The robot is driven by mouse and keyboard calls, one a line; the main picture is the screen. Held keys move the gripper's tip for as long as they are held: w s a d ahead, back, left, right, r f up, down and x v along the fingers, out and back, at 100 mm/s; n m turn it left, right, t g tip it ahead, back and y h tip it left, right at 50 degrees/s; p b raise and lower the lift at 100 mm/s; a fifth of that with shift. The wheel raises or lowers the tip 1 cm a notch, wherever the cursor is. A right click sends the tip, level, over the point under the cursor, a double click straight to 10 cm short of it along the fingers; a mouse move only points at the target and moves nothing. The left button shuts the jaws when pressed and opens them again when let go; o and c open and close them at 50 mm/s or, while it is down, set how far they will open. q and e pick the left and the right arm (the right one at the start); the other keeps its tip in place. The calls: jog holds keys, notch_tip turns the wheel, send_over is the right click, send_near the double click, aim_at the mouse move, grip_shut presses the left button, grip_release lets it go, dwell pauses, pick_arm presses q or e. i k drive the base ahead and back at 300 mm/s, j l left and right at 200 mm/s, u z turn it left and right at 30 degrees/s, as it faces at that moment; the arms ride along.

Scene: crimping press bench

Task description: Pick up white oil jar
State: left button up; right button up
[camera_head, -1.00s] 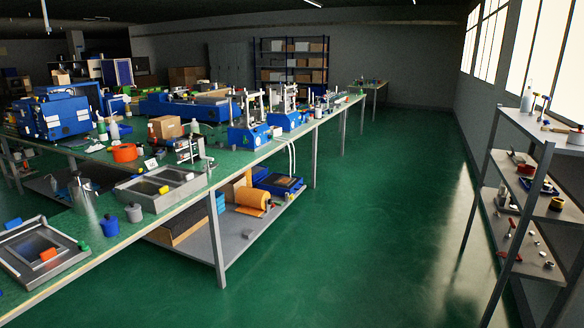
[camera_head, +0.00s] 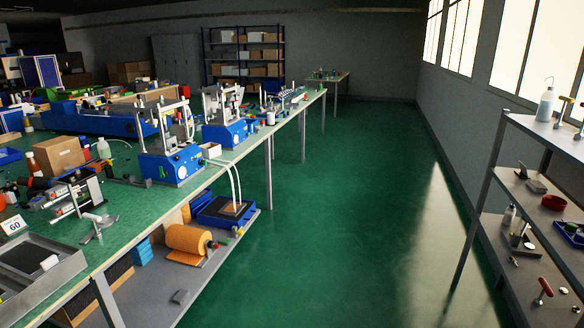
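I cannot make out for certain which thing is the white oil jar. A small white container (camera_head: 270,118) stands on the long green bench (camera_head: 232,158), near its right edge beyond the blue presses. A pale bottle (camera_head: 103,148) stands on the bench at the left, beside a cardboard box. A white squeeze bottle (camera_head: 545,103) with a thin spout stands on the top shelf of the rack at the right. Neither of my grippers shows in this view.
Blue presses (camera_head: 170,165) stand along the bench edge. Below, the lower shelf holds an orange roll (camera_head: 187,241). The metal rack (camera_head: 497,165) stands at the right with tools and small containers. The green floor (camera_head: 350,220) between bench and rack is clear.

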aim_at(271, 116)
jog(key=i, duration=2.2)
jog(key=i+l+u, duration=0.1)
jog(key=i, duration=1)
jog(key=i+l, duration=0.1)
jog(key=i, duration=1)
